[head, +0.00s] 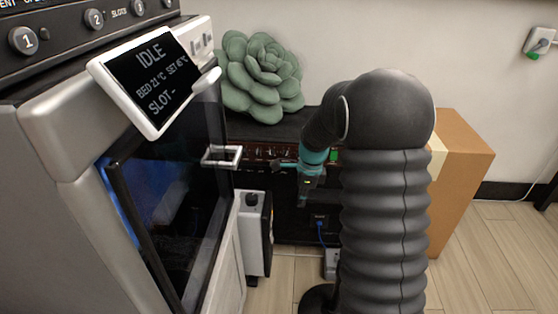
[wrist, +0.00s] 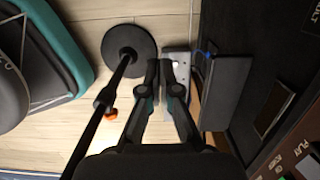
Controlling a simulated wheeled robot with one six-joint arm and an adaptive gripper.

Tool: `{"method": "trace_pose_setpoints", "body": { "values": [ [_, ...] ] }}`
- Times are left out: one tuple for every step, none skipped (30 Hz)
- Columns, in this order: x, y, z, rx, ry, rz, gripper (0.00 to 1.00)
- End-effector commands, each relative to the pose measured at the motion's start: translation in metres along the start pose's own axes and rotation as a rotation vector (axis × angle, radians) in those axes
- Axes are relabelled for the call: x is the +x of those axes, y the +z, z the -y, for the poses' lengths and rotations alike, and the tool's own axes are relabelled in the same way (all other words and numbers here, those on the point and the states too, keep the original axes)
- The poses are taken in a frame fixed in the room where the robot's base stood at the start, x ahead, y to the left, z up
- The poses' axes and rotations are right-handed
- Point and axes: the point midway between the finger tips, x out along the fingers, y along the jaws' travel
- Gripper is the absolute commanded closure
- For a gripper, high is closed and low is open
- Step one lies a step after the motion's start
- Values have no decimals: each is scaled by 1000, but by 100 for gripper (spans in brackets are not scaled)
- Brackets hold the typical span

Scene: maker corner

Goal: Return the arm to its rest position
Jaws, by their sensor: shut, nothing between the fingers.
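My arm's dark ribbed sleeve and rounded joint stand right of centre in the head view, in front of a dark cabinet. The wrist with its teal band hangs left of the joint. My gripper (wrist: 164,72) shows clearly in the wrist view, its two dark fingers close together with nothing held between them. In the head view the gripper (head: 304,192) is small and dark against the cabinet front, so its fingers are hard to make out. In the wrist view the fingers point towards the floor, beside the cabinet front.
A green succulent (head: 262,78) sits on the dark cabinet (head: 285,222). A cardboard box (head: 463,175) is behind my arm. A round black base (wrist: 129,48) stands on the floor.

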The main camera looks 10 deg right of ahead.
Motion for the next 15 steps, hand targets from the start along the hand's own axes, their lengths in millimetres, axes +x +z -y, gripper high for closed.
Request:
{"method": "trace_pose_setpoints", "body": {
  "values": [
    [0, 0, 0, -1, 0, 0, 100],
    [0, 0, 0, -5, 0, 0, 100],
    [0, 0, 0, -16, 0, 0, 100],
    [0, 0, 0, -30, 0, 0, 100],
    [0, 0, 0, -50, 0, 0, 100],
    [0, 0, 0, -86, 1, 0, 100],
    [0, 0, 0, -121, 1, 0, 100],
    [0, 0, 0, -161, 2, -1, 100],
    [1, -1, -2, -223, 5, -3, 100],
    [2, -2, -4, -274, 12, -5, 100],
    [5, -3, -8, -326, 21, -7, 100],
    [9, -5, -14, -396, 36, -8, 100],
    [12, -7, -18, -449, 48, -9, 100],
    [14, -9, -24, -501, 59, -10, 100],
    [13, -10, -31, -571, 68, -11, 100]
  ]
}}
